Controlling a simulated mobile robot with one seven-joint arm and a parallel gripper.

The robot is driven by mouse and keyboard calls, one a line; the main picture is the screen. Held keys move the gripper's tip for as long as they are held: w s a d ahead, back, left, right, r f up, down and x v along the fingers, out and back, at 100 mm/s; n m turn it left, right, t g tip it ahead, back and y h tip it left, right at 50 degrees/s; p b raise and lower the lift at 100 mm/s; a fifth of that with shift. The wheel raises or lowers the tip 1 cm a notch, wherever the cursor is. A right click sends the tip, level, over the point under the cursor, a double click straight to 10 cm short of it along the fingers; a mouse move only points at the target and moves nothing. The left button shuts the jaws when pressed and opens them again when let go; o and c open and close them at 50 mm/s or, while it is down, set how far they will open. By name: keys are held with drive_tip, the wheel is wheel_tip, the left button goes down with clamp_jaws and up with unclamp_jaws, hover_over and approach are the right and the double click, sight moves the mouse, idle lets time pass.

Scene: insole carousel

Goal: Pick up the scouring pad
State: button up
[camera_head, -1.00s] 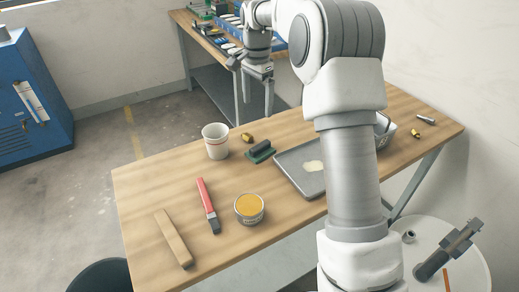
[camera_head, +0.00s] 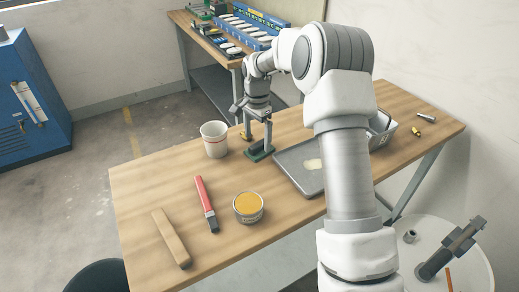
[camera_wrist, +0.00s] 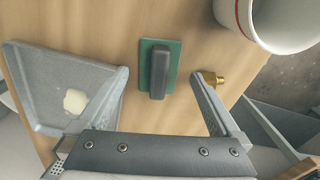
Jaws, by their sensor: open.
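The scouring pad (camera_head: 259,154) is a green base with a dark grey block-shaped grip on top. It lies on the wooden table between the white cup and the grey tray. It also shows in the wrist view (camera_wrist: 159,68), near the middle between my fingers. My gripper (camera_head: 257,139) is open and points down just over the pad, partly hiding it in the head view. In the wrist view the open fingers of my gripper (camera_wrist: 161,77) stand to either side of the pad with gaps. I cannot tell how high the fingertips are above the table.
The white cup (camera_head: 214,140) stands left of my gripper. A small brass fitting (camera_wrist: 213,78) lies close to one finger. The grey tray (camera_head: 290,155) lies on the other side. A yellow-topped tin (camera_head: 248,207), red-handled brush (camera_head: 205,200) and wooden stick (camera_head: 171,238) lie nearer the front.

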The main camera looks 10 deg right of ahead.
sight(258, 144)
wheel_tip(258, 144, down, 4)
drive_tip(key=shift+d+r, duration=0.1)
drive_tip(key=shift+r, duration=0.05)
drive_tip(key=c, duration=1.3)
drive_tip(key=shift+r, duration=0.1)
drive_tip(key=shift+r, duration=0.55)
drive_tip(key=r, duration=0.3)
drive_tip(key=shift+s+d+r, duration=0.2)
drive_tip(key=shift+s+r, duration=0.05)
drive_tip(key=shift+s, duration=0.05)
drive_tip(key=s+d+r, duration=0.5)
drive_tip(key=s+r, duration=0.1)
drive_tip(key=s, duration=0.3)
drive_tip(key=shift+s+d+r, duration=0.15)
drive_tip(key=shift+s+d, duration=0.05)
drive_tip(key=shift+d, duration=0.15)
